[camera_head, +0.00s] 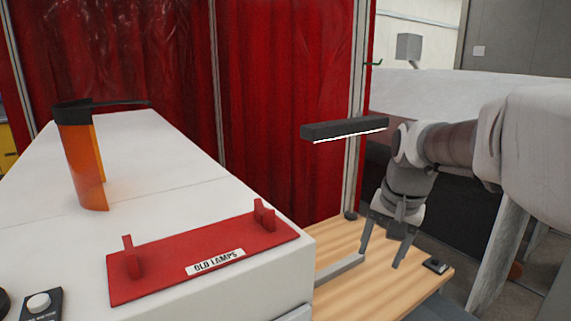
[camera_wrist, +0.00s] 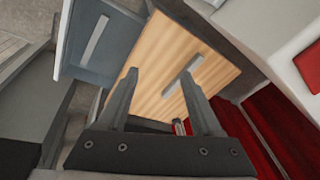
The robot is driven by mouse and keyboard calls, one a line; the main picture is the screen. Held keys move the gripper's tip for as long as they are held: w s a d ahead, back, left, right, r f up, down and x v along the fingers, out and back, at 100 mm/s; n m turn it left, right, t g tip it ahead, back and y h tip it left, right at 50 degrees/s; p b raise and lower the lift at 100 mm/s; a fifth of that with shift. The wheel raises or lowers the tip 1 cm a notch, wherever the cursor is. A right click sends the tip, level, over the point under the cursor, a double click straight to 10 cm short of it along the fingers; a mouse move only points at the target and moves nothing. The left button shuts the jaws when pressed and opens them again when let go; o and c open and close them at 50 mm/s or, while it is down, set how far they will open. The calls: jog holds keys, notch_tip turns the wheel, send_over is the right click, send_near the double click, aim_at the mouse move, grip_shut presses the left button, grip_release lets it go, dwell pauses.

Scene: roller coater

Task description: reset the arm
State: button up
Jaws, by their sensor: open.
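My arm (camera_head: 440,145) reaches in from the right in the head view, with a grey and white wrist. My gripper (camera_head: 382,252) points down over a wooden tabletop (camera_head: 345,285). Its two fingers are apart, with nothing between them that I can see held. In the wrist view my gripper (camera_wrist: 155,85) shows both fingers spread above the wooden top (camera_wrist: 170,55). A grey bar (camera_wrist: 182,76) shows on the wood near one finger.
A white cabinet (camera_head: 150,170) stands left, bearing a red "OLD LAMPS" rack (camera_head: 165,262) and an orange curved shield (camera_head: 82,160). A black lamp bar (camera_head: 343,128) is beside my arm. Red curtains (camera_head: 285,90) hang behind. A small black item (camera_head: 435,266) lies at the wood's right edge.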

jog(key=s+a+n+t, duration=0.1)
jog(key=s+n, duration=0.2)
jog(key=s, duration=0.6)
jog(key=s+a+f+n+t, duration=0.1)
jog(key=s+a+n, duration=0.1)
jog(key=s, duration=0.7)
jog(key=shift+s+a+f+n+t, duration=0.15)
jog(key=shift+s+a+n+t, duration=0.15)
jog(key=shift+s+n, duration=0.1)
